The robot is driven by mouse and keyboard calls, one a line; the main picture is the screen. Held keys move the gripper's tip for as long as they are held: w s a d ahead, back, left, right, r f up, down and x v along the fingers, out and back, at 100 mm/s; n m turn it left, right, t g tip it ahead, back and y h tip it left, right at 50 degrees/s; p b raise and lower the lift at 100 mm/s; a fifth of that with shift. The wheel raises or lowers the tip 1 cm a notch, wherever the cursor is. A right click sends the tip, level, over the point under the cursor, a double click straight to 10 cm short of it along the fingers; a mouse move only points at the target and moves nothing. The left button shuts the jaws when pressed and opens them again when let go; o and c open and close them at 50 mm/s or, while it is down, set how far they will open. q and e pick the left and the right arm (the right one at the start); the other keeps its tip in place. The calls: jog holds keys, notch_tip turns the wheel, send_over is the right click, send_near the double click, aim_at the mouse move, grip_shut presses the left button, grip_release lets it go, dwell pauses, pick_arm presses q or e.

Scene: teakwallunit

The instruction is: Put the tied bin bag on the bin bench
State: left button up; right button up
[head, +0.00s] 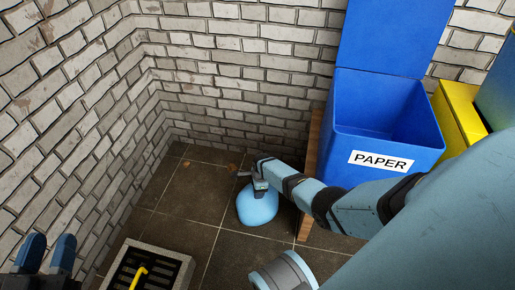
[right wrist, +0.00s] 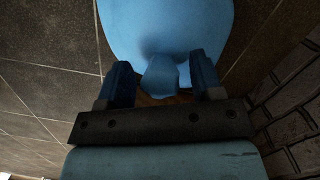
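The tied bin bag (head: 257,208) is light blue and stands on the dark tiled floor beside the bin bench. In the right wrist view the bag (right wrist: 165,25) fills the top, with its tied neck (right wrist: 162,78) pointing toward my gripper. My right gripper (head: 259,186) is over the bag's top. Its fingers (right wrist: 162,88) are open on either side of the neck, with a gap on each side. The bin bench (head: 311,165) shows as a wooden side panel, partly hidden by my right arm. My left gripper (head: 47,254) is open and empty at the lower left.
A blue bin labelled PAPER (head: 348,130) stands on the bench with its lid up. A yellow bin (head: 458,118) is to its right. Brick walls close off the left and back. A floor drain grate (head: 147,268) with a yellow handle (head: 139,277) lies at the lower left.

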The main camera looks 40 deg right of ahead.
jog(key=shift+r, duration=0.1)
jog(key=shift+r+p, duration=0.3)
jog(key=shift+p, duration=0.05)
jog(key=r+p, duration=0.1)
jog(key=r, duration=0.1)
jog(key=r+p, duration=0.4)
jog(key=shift+s+d+r, duration=0.2)
jog(key=shift+d+r, duration=0.15)
jog(key=shift+r, duration=0.05)
pick_arm(q)
jog(key=s+r+n+p, duration=0.1)
jog(key=d+r+n+p, duration=0.1)
jog(key=s+r+n+p, duration=0.1)
jog(key=n, duration=0.1)
jog(key=shift+s+d+r+y, duration=0.2)
jog(key=shift+s+d+y, duration=0.05)
jog(key=shift+s+y, duration=0.05)
pick_arm(e)
jog(key=r, duration=0.4)
jog(key=shift+s+d+r, duration=0.15)
jog(key=shift+d+r, duration=0.15)
pick_arm(q)
jog(key=shift+g, duration=0.3)
pick_arm(e)
jog(key=shift+s, duration=0.1)
